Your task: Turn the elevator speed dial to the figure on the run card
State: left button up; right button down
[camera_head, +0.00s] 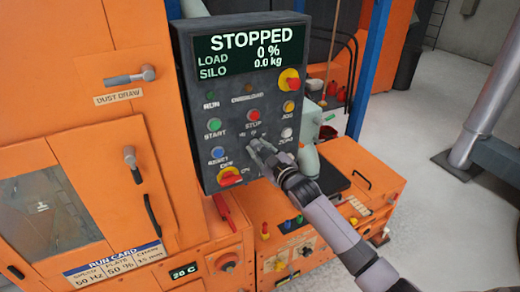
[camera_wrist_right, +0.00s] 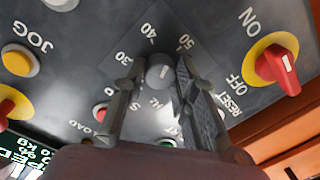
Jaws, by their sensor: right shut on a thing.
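The speed dial (camera_wrist_right: 159,73) is a small grey knob on the dark control panel (camera_head: 196,110), with 30, 40 and 50 printed around it. A pale mark shows on it, but I cannot tell exactly which figure it points to. My right gripper (camera_head: 258,147) is shut on the dial, with a finger on each side in the right wrist view (camera_wrist_right: 160,85); in the head view it hides the dial. The run card (camera_head: 115,262) is on the orange machine at lower left and reads speed 50 Hz. The display (camera_head: 250,48) reads STOPPED, load 0 %. My left gripper is out of view.
Close to the dial are the green start button (camera_head: 214,125), red stop button (camera_head: 254,115), blue reset button (camera_head: 217,152), white zero button (camera_head: 287,132) and yellow jog button (camera_head: 289,106). A red-and-yellow off/on switch (camera_head: 230,178) is at the panel's lower left.

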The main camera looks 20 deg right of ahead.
jog(key=m, duration=0.4)
jog(key=shift+f+m, duration=0.15)
jog(key=shift+m, duration=0.15)
dwell(0.5)
jog(key=c, duration=1.3)
grip_release()
jog(key=s, duration=0.8)
jog(key=s+d, duration=0.1)
jog(key=s, duration=0.3)
